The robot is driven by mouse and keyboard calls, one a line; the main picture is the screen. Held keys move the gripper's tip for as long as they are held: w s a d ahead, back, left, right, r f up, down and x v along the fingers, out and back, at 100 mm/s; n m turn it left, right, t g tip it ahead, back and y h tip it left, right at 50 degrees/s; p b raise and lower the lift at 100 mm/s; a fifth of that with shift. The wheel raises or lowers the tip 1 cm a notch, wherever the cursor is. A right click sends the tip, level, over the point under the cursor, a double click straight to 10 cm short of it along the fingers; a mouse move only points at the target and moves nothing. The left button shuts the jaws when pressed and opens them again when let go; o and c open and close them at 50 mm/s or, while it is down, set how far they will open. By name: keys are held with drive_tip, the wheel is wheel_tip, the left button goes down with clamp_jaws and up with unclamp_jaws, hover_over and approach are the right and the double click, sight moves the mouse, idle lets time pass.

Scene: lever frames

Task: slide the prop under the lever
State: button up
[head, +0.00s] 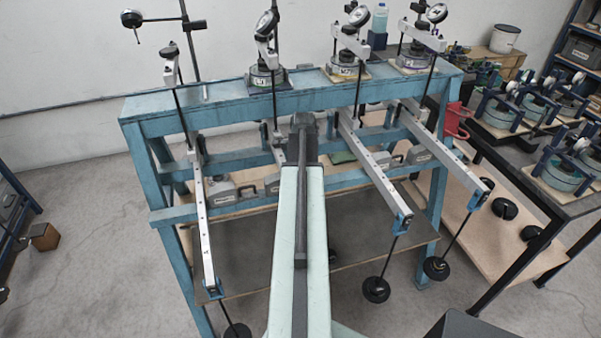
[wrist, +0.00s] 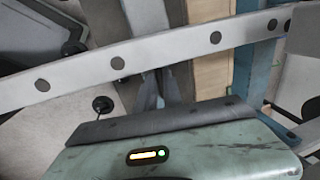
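Several silver levers hang from a blue frame: one at the left (head: 204,225) and two at the right, the nearer (head: 372,172) and the farther (head: 445,152). Another is mostly hidden behind my arm. In the wrist view a silver lever (wrist: 130,62) with a row of dark holes crosses in front of the camera, close to my gripper (wrist: 160,92). Narrow grey finger shapes show just below the lever, and I cannot tell whether they are apart. My gripper's end is hidden in the head view. I cannot pick out the prop with certainty.
The blue frame's top beam (head: 230,110) carries dial gauges on stands. Black weights (head: 376,289) hang from the lever ends. Grey handled blocks (head: 221,190) sit on the lower rail. A black-framed bench (head: 520,160) with blue devices stands right.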

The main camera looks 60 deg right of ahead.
drive_tip(key=o, duration=0.4)
drive_tip(key=shift+a, duration=0.1)
drive_tip(key=shift+s, duration=0.1)
drive_tip(key=shift+d, duration=0.2)
drive_tip(key=shift+r, duration=0.1)
drive_tip(key=r+p, duration=0.5)
drive_tip(key=s+a+r+p, duration=0.1)
drive_tip(key=r+p, duration=0.1)
drive_tip(key=shift+r+p, duration=0.25)
drive_tip(key=shift+p, duration=0.1)
